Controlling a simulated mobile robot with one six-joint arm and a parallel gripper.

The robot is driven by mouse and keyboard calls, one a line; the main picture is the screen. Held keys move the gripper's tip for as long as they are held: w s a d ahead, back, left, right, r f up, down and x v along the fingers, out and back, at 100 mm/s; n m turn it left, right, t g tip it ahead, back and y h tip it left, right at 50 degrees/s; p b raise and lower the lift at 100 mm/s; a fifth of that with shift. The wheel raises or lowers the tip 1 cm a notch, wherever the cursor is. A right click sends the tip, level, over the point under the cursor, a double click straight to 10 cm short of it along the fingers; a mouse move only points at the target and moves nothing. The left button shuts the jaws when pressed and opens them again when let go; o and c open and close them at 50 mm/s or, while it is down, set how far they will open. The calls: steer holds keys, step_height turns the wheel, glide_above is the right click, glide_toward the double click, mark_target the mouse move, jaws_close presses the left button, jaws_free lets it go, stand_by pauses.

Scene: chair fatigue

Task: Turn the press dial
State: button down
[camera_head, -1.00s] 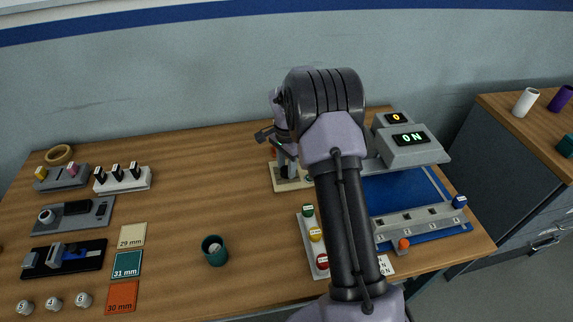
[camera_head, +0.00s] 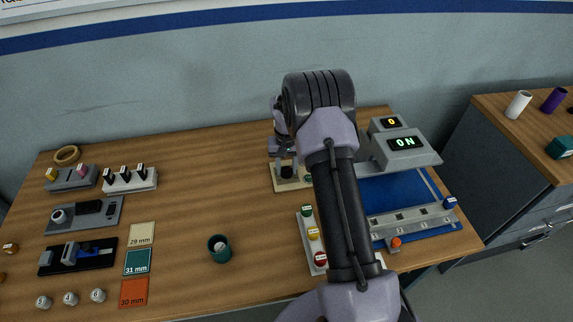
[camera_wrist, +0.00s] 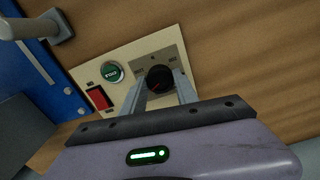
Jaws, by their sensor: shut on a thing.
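The press dial (camera_wrist: 159,79) is a round black knob with a red mark, on a grey plate of a cream panel (camera_wrist: 122,64) in the wrist view. My gripper (camera_wrist: 162,84) has its two fingers on either side of the dial and is shut on it. The panel also carries a green round button (camera_wrist: 112,72) and a red rocker switch (camera_wrist: 99,97). In the head view the panel (camera_head: 290,186) lies on the table beside the press, and my gripper (camera_head: 286,170) reaches down onto it. My arm hides part of the press.
The press (camera_head: 405,149) with a lit display reading "0N" stands to the right, over a blue base (camera_head: 395,193). A strip of coloured buttons (camera_head: 313,234) lies in front of the panel.

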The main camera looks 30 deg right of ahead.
steer(key=n+p, duration=0.1)
steer(key=n, duration=0.3)
steer(key=shift+r+n+p, duration=0.1)
steer(key=shift+n+p, duration=0.2)
steer(key=n+p, duration=0.1)
steer(key=n, duration=0.3)
steer(key=n+p, duration=0.1)
steer(key=n, duration=0.4)
steer(key=shift+n+p, duration=0.55)
steer(key=shift+n, duration=1.25)
steer(key=c, duration=0.9)
jaws_free()
steer(key=shift+c, duration=0.2)
